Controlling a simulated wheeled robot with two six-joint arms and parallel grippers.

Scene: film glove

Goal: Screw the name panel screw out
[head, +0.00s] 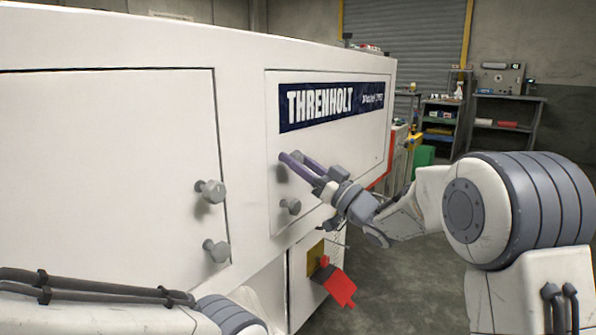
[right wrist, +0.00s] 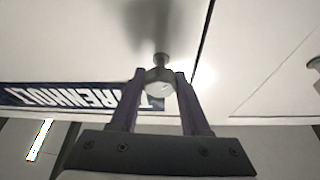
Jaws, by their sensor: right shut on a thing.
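The name panel (head: 340,105) is a white panel on the machine's side with a dark blue THRENHOLT plate (head: 330,104). My right gripper (head: 287,158) is at the panel's left edge, below the plate. In the right wrist view its two purple fingers stand on either side of the round pale head of the name panel screw (right wrist: 160,82), shut on it. The screw's shank shows between the head and the panel. In the head view the fingers mostly hide this screw. My left gripper is not in view; only part of my left arm shows at the lower left.
A second knob-like screw (head: 290,206) is just below on the panel. Two more knobs (head: 211,191) are on the door to the left. A red tag-like part (head: 338,284) sticks out low down. Shelves (head: 440,125) stand far behind right.

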